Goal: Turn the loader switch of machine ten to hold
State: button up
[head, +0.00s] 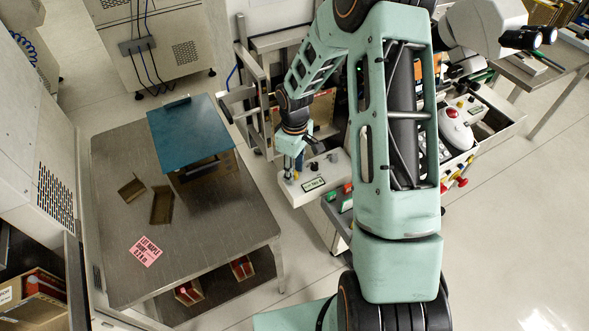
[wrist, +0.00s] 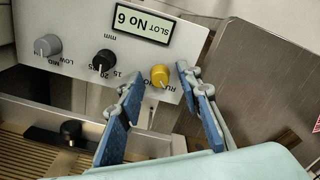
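In the wrist view a yellow knob (wrist: 159,75) sits on a pale control panel (wrist: 150,45) shown upside down. Lettering starting "RU" is beside it, partly cut off by the knob and finger. My gripper (wrist: 158,84) is open, with one blue-padded finger on each side of the yellow knob. Contact cannot be told.
A black knob (wrist: 103,60) and a grey knob (wrist: 48,45) stand left of the yellow one. In the head view a steel table (head: 110,195) with a blue-topped box (head: 188,125) is left of the panel. A red-and-white device (head: 456,128) lies to the right.

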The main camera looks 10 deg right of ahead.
grip_shut()
jog(key=shift+m, duration=0.3)
jog(key=m+b, duration=0.2)
jog(key=shift+f+m, duration=0.15)
jog(key=shift+m, duration=0.15)
jog(key=m+b, duration=0.3)
jog(key=m, duration=0.1)
jog(key=shift+m, duration=0.3)
jog(key=m+b, duration=0.1)
jog(key=m, duration=0.4)
jog(key=shift+b, duration=0.3)
jog(key=m, duration=0.5)
